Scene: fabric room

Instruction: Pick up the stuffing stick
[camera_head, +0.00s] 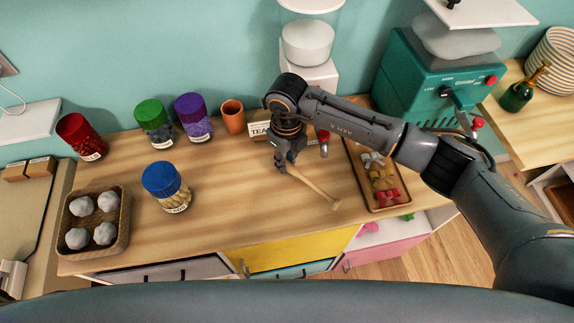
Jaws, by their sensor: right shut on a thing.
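The stuffing stick (314,185) is a light wooden rod with a thicker end at its lower right. It slants down to the right over the wooden counter. My right gripper (283,163) is shut on its upper left end. Whether the stick still touches the counter I cannot tell. The part of the stick between the fingers is hidden. My left gripper is not in view.
A wooden tray (404,205) with coloured bows lies right of the stick. A terracotta cup (233,117), several lidded jars, including a blue-lidded one (164,187), and a basket (66,229) of grey balls stand to the left. The counter's middle is clear.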

